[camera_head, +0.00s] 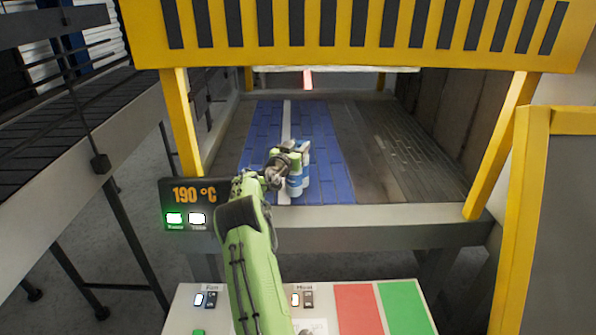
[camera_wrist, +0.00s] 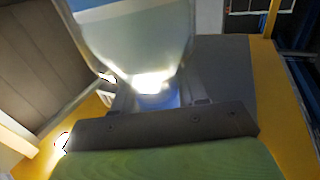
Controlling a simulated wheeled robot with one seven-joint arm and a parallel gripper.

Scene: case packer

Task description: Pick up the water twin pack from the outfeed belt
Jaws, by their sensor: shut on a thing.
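The water twin pack (camera_head: 302,170) stands on the blue outfeed belt (camera_head: 330,168), near its front edge. It looks like blue and white bottles, partly covered by my arm's end. My gripper (camera_head: 288,162) is at the pack's upper left side and shut on it. In the wrist view a large pale, translucent bottle shape of the pack (camera_wrist: 135,40) fills the upper middle, right in front of my gripper (camera_wrist: 155,103). The fingertips are hard to make out there. I cannot tell whether the pack touches the belt or is slightly raised.
A yellow slotted frame (camera_head: 350,35) spans above the belt, with yellow posts (camera_head: 185,125) at both sides. A display reading 190 °C (camera_head: 195,203) stands left. A control panel (camera_head: 365,310) lies in front. The belt behind the pack is clear.

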